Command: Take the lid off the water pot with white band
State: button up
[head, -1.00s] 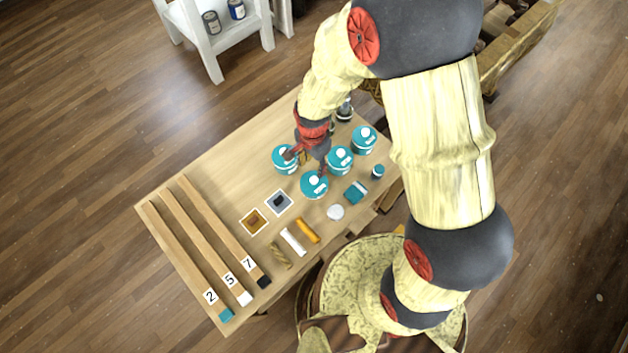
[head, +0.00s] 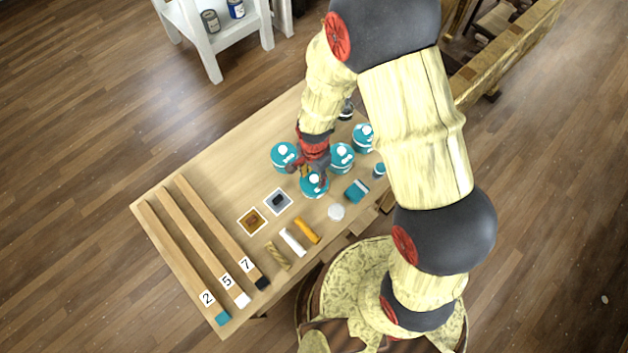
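Several teal pots with teal lids and pale round knobs stand in a group on the table: a left one (head: 283,152), a front one (head: 316,190), a middle one (head: 342,153) and a back right one (head: 363,134). White marks show on some of them, but I cannot tell which pot has the white band. My gripper (head: 308,174) points down above the front pot, its fingers spread either side of the knob. It looks open and empty. I cannot tell whether it touches the lid. My wrist hides part of the area behind.
Three long wooden bars marked 2, 5 and 7 lie on the left of the wooden table (head: 220,175). Two small square trays, several short sticks, a white round piece (head: 336,212), a teal block (head: 356,191) and a small teal jar (head: 379,171) lie near the front edge.

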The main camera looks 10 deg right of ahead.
jog(key=shift+c, duration=1.2)
grip_shut()
